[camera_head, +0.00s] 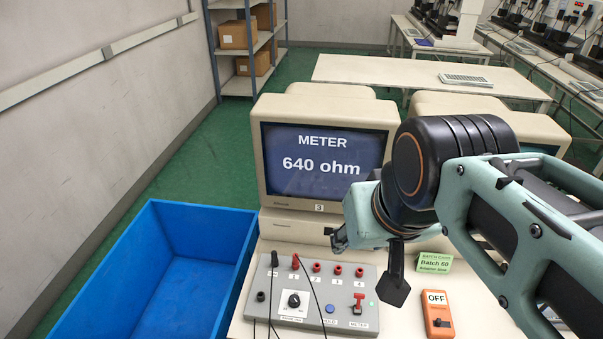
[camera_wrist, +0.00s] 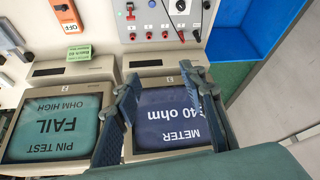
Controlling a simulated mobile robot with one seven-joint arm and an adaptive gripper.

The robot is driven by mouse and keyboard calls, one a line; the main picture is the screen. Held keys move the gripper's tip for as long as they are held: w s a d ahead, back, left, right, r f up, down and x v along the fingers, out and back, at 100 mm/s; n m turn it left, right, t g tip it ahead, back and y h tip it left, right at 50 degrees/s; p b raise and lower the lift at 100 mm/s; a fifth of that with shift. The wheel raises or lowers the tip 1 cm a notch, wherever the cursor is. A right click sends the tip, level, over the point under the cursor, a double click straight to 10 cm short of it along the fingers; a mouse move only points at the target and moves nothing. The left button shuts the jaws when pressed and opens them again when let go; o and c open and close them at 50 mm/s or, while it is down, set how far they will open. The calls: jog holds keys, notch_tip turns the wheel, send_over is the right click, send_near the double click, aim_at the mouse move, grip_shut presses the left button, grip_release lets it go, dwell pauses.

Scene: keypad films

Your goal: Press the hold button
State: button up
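The grey control panel (camera_head: 276,309) stands on the bench in front of the meter screen. The hold button is a small round blue button (camera_head: 330,309) low on the panel, between the black dial (camera_head: 294,300) and the red meter switch (camera_head: 358,301). The blue button also shows at the top edge of the wrist view (camera_wrist: 152,4). The meter screen (camera_head: 318,163) reads 640 ohm. My gripper (camera_wrist: 160,78) is open and empty, its two fingers spread wide. It hangs above the bench in front of the monitors, apart from the panel and the button.
Black leads with plugs cross the panel. An orange box (camera_head: 438,313) marked OFF and a green batch card (camera_head: 435,262) lie to its right. A blue bin (camera_head: 150,270) is at left. A second screen (camera_wrist: 52,135) reads PIN TEST FAIL.

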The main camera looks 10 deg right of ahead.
grip_shut()
dwell(1.4)
